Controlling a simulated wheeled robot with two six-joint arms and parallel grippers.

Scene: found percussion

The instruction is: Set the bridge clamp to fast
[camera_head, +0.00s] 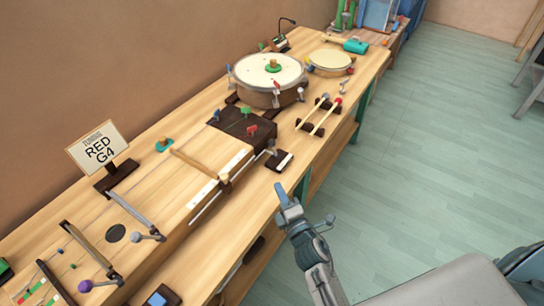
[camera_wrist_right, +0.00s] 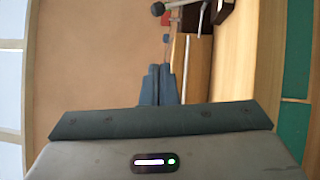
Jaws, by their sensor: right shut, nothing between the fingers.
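My right gripper (camera_head: 283,194) is shut and empty, with blue fingers. It is in the air just off the front edge of the workbench, right of the long wooden box. In the right wrist view its closed fingers (camera_wrist_right: 161,84) are side by side with nothing between them. No label marks the bridge clamp, so I cannot tell for sure which part it is. A wooden bar (camera_head: 194,164) runs over the box to a small brown block (camera_head: 225,183) at a pale strip. My left gripper is not in view.
A sign reading RED G4 (camera_head: 99,149) stands at the back. A large drum (camera_head: 268,78), a smaller drum (camera_head: 330,60) and two mallets on a dark rack (camera_head: 319,115) lie farther along. A small dark block (camera_head: 283,161) is near the front edge.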

